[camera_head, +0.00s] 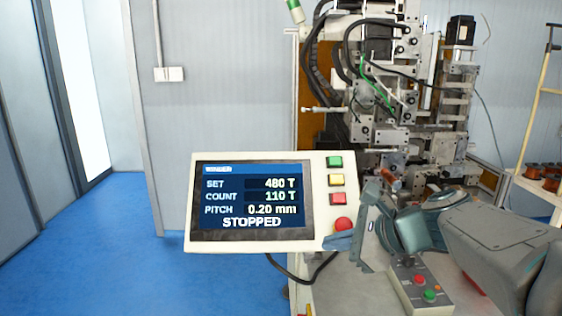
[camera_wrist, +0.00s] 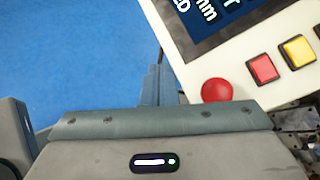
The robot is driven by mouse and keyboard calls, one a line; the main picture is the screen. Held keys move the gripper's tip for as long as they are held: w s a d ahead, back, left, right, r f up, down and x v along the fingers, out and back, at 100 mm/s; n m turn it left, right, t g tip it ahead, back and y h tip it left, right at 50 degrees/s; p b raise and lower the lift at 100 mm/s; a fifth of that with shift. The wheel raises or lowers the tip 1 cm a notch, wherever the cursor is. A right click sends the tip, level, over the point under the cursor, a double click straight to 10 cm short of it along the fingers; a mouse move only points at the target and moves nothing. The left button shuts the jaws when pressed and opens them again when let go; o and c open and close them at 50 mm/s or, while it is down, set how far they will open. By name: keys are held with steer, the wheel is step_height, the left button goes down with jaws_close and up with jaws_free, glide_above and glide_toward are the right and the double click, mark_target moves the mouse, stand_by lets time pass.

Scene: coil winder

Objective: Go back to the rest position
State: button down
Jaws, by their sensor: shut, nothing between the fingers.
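My gripper (camera_head: 340,240) is shut and empty at the lower right corner of the white control panel (camera_head: 256,245). Its fingertips are beside the round red button (camera_head: 343,224), just below it; I cannot tell if they touch the panel. In the wrist view the closed fingers (camera_wrist: 158,82) point up over blue floor, left of the red button (camera_wrist: 216,90), with a gap between them in the picture. The panel's screen (camera_head: 251,200) reads SET 480 T, COUNT 110 T, PITCH 0.20 mm and STOPPED.
Green, yellow and red square buttons (camera_head: 337,180) line the panel's right side. The winding machine (camera_head: 385,95) stands behind. A small button box (camera_head: 420,285) sits on the pale bench near my arm. A rack with copper coils (camera_head: 545,172) is at right. Blue floor (camera_head: 90,240) is clear at left.

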steer(key=s+d+f+n+g+h, duration=0.3)
steer(key=s+f+n+h, duration=0.5)
steer(key=s+f+n, duration=0.6)
steer(key=shift+s+n+g+h, duration=0.35)
steer(key=shift+n+g, duration=0.35)
steer(key=shift+n, duration=2.5)
steer(key=shift+w, duration=0.1)
